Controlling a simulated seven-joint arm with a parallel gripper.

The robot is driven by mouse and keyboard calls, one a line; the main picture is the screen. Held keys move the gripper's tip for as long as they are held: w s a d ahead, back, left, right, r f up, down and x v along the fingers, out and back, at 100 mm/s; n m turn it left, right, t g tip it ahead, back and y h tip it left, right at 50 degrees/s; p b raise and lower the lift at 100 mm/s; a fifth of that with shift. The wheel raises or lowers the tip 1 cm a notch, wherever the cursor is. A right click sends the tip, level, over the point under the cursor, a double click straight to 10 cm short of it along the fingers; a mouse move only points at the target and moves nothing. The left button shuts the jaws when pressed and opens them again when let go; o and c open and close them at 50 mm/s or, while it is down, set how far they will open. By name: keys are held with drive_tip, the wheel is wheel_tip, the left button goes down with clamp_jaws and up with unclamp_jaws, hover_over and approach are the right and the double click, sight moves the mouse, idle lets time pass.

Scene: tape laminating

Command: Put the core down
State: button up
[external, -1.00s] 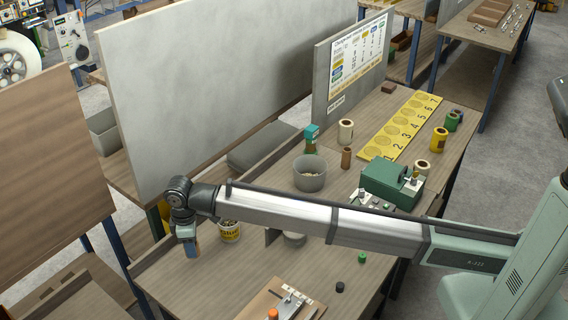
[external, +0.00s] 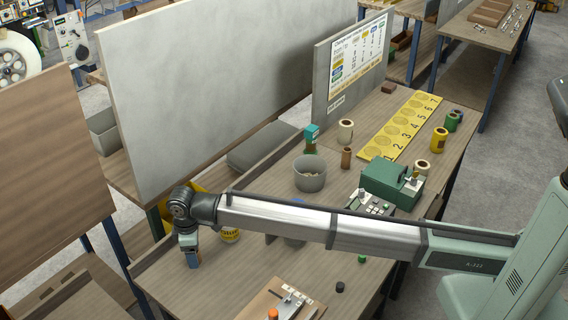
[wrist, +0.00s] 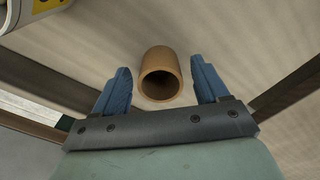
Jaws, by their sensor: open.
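The core is a short, hollow brown cardboard tube (wrist: 161,56). In the wrist view it stands between the two blue fingers of my gripper (wrist: 160,76), its open end facing the camera. A gap shows on each side of it, so the fingers are open and not pressed on it. The bench surface (wrist: 240,40) shows around it. In the external view my gripper (external: 193,262) is low over the near left part of the bench, close to its left edge. The core is hard to make out there among the fingers.
A yellow-labelled tub (external: 230,235) stands just right of my gripper, partly behind my arm. A grey bin (external: 309,173) and a green machine (external: 390,180) stand farther back.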

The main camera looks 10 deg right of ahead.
drive_tip(key=shift+r, duration=0.15)
wheel_tip(320, 180, up, 12)
idle(0.7)
idle(0.4)
